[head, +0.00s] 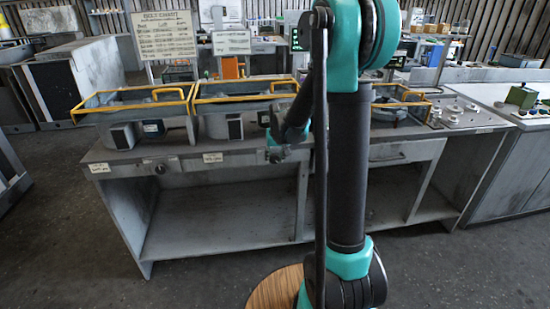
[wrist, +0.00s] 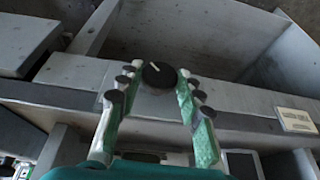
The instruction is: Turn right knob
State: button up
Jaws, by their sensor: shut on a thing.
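The right knob (wrist: 160,76) is round and black with a short white pointer mark. In the wrist view it sits between the fingertips of my gripper (wrist: 157,88), and its mark points to the upper left. The two green fingers reach it from either side, shut on it. In the head view my gripper (head: 276,155) is at the front panel of the long grey bench (head: 235,163), and the right knob is hidden behind it. Another dark knob (head: 160,169) shows farther left on the same panel.
Housings with yellow frames (head: 232,97) stand on the bench top. The shelf space below the panel is open. A belt chart sign (head: 165,36) stands behind.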

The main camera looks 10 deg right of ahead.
jog(key=shift+d, duration=0.1)
jog(key=y, duration=0.3)
jog(key=shift+d+m, duration=0.3)
jog(key=shift+m, duration=0.1)
jog(key=shift+d+f+m+y, duration=0.1)
jog(key=shift+m+y, duration=0.1)
jog(key=shift+y, duration=0.75)
jog(key=shift+d+f+m+y, duration=0.1)
jog(key=shift+m+y, duration=0.1)
jog(key=shift+y, duration=0.75)
jog(key=o, duration=1.2)
jog(key=shift+c, duration=0.2)
jog(key=v, duration=1.2)
jog(key=shift+s, duration=0.2)
